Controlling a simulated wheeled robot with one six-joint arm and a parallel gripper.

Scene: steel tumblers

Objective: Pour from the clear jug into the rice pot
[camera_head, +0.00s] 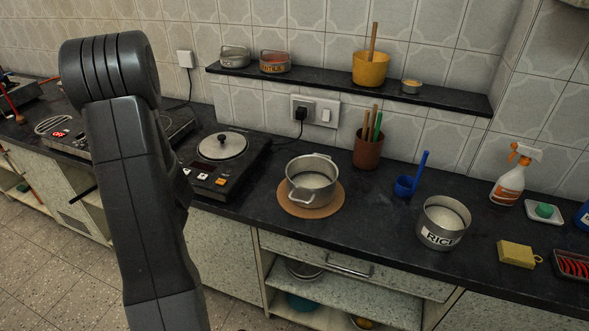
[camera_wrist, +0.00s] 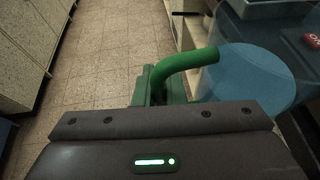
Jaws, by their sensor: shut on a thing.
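In the wrist view my gripper (camera_wrist: 160,98) is shut on the green handle (camera_wrist: 185,66) of the clear jug (camera_wrist: 222,58). The jug's see-through body is on the right, with a round blue surface (camera_wrist: 250,77) showing inside it. Its lower part is hidden. The rice pot (camera_head: 325,188), a steel pot with two handles, stands upright on a round brown mat (camera_head: 295,208) in the head view, with whitish contents. My gripper and the jug do not show in the head view.
A tin labelled RICE (camera_head: 440,238) stands right of the pot, with a blue ladle cup (camera_head: 405,187) between. A utensil crock (camera_head: 367,152) stands behind. A shelf (camera_head: 330,79) hangs above.

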